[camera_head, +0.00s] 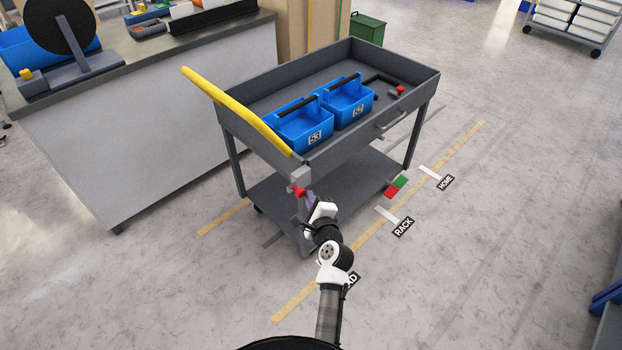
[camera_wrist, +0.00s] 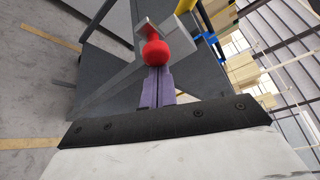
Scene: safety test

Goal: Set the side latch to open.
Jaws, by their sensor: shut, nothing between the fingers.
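A red knob (camera_head: 298,191) sits at the near corner of the grey cart (camera_head: 262,138), just below a light grey block. I take it for the side latch's knob, though its setting cannot be told. In the wrist view the round red knob (camera_wrist: 156,53) is on a grey bar, straight ahead of my fingertips. My gripper (camera_head: 308,197) is at this corner. Its purple fingers (camera_wrist: 158,76) are shut together and empty, with tips at the knob's lower edge. Whether they touch it is unclear.
Two blue bins (camera_head: 303,136) (camera_head: 350,110) stand in the cart's tray. Another red knob (camera_head: 398,90) is at the tray's far right. A yellow handle (camera_head: 235,109) runs along the left. A counter (camera_head: 140,125) stands left; floor at right is open.

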